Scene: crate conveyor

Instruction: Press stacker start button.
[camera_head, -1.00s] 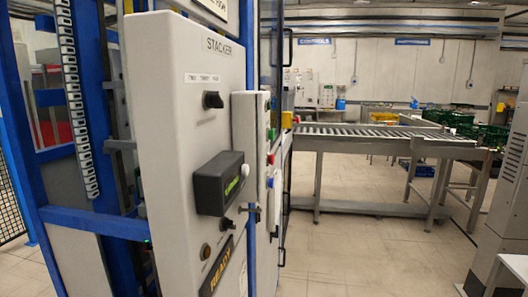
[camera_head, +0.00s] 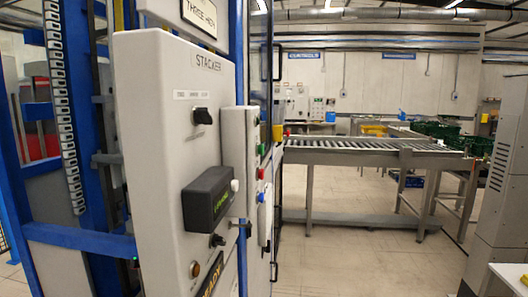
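The stacker control panel (camera_head: 160,120) is a tall light-grey cabinet face labelled STACKER, on the left and seen at an angle. It carries a black selector knob (camera_head: 202,116) near the top, a dark display box (camera_head: 207,198) with green text and a second black knob (camera_head: 217,240) below. A narrower grey box beside it has a green button (camera_head: 262,149), a red button (camera_head: 261,173) and a blue button (camera_head: 261,196) on its side. Which one is the start button I cannot tell. My gripper is not in view.
A roller conveyor (camera_head: 345,150) on grey legs runs right behind the panel, with green crates (camera_head: 440,131) at its far end. A grey cabinet (camera_head: 498,190) stands at the right edge. The floor (camera_head: 350,255) between is clear.

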